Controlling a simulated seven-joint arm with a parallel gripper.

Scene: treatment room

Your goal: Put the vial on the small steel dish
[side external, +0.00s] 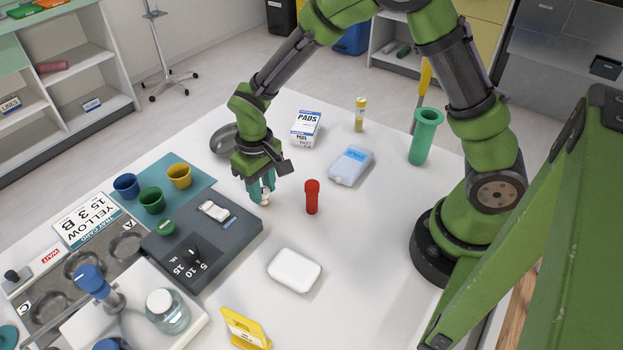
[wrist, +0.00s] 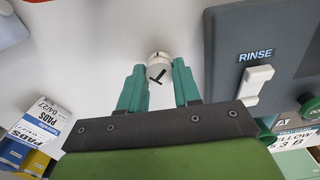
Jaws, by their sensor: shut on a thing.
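My gripper (side external: 262,196) points down just above or at the table, beside the right edge of a dark grey box. Its green fingers are shut on a small pale cylindrical thing (side external: 266,198). In the wrist view the gripper (wrist: 158,78) holds this thing (wrist: 158,62) between its fingertips; its round whitish top carries a black mark. I cannot tell for sure that it is a vial, as the fingers hide part of it. A dark steel dish (side external: 222,139) sits behind my gripper, partly hidden by my arm.
The grey box (side external: 205,240), with a RINSE switch (wrist: 257,84), is close beside my gripper. A red tube (side external: 312,197) stands to the right. A white block (side external: 295,270), a blue-labelled pack (side external: 350,166) and a PADS box (side external: 306,128) lie around. Table between them is clear.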

